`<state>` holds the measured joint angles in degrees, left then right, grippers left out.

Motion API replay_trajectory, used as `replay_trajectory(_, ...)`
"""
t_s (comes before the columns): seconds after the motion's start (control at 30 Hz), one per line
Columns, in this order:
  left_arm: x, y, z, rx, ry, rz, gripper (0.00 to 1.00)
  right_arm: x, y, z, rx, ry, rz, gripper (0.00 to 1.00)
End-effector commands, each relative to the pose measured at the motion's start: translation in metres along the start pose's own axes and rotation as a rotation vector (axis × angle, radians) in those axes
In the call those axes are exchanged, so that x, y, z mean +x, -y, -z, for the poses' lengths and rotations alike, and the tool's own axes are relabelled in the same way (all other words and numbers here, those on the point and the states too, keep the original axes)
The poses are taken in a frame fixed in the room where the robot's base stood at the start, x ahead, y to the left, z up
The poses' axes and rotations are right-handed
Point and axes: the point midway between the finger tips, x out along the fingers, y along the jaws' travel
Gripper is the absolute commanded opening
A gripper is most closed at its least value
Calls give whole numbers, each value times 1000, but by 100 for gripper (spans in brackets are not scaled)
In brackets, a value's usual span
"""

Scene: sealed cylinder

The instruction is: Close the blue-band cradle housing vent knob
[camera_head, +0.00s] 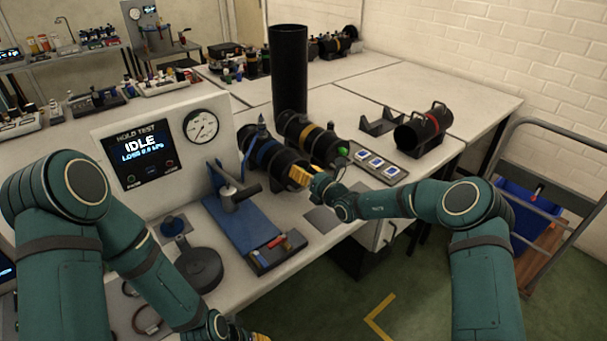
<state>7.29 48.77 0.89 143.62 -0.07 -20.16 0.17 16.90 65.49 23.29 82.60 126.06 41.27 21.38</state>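The blue-band cradle housing (262,152) is a black cylinder with a blue band, lying on the bench behind the blue plate. My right gripper (300,176) has yellow fingertips and is at the near right end of this housing. The fingers cover part of that end face, and I cannot make out a vent knob there. Whether the fingers touch or grip anything is unclear. My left gripper (260,338) shows only as a bit of yellow at the bottom edge, mostly cut off.
A yellow-band cylinder (304,131) with a green knob (343,150) lies close behind my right gripper. A tall black tube (288,70) stands behind. A red-band cylinder (424,127) lies to the right. The hold test panel (137,150) reads IDLE, beside a gauge (201,126).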

Motion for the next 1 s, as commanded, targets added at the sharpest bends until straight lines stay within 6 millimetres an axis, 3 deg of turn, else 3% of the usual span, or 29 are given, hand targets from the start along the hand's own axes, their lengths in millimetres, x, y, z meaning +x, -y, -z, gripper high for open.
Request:
replay_trajectory(0.3, 0, 0, 0, 0, 0, 0, 41, -2, 0, 5, 2, -10, 1, 57)
replay_trajectory(0.47, 0, 0, 0, 0, 0, 0, 41, -13, 1, 5, 3, -10, 1, 57)
replay_trajectory(1.0, 0, 0, 0, 0, 0, 0, 41, -108, 1, 3, 3, -9, 2, 57)
